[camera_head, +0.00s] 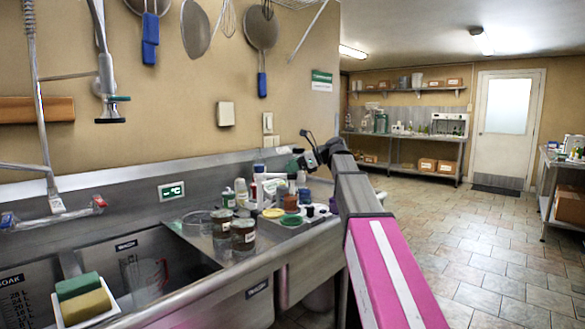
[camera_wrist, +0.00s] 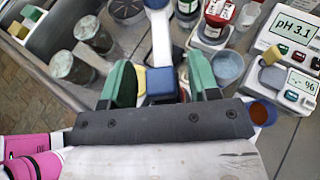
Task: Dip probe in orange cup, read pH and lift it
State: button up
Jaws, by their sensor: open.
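My gripper (camera_wrist: 160,78) has its green fingers spread apart over the crowded counter. Between them is a blue block-like part (camera_wrist: 160,84) with a white stem (camera_wrist: 161,40) above it in the picture; I cannot tell whether this is the probe or whether a finger touches it. A small cup with orange-brown contents (camera_wrist: 263,112) is right of the gripper in the wrist view, partly hidden by the gripper's body. In the head view my gripper (camera_head: 309,161) is small and dark above the counter clutter.
Two lidded jars (camera_wrist: 83,50) stand left of the gripper, near the sink (camera_head: 150,275). A red-labelled bottle (camera_wrist: 215,20) and a blue-grey dish (camera_wrist: 228,67) stand close to the right finger.

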grip_shut()
jog(key=shift+w+r, duration=0.1)
jog(key=shift+r, duration=2.9)
grip_release()
jog(key=v, duration=1)
jog(key=shift+d+r, duration=0.2)
jog(key=shift+d, duration=0.15)
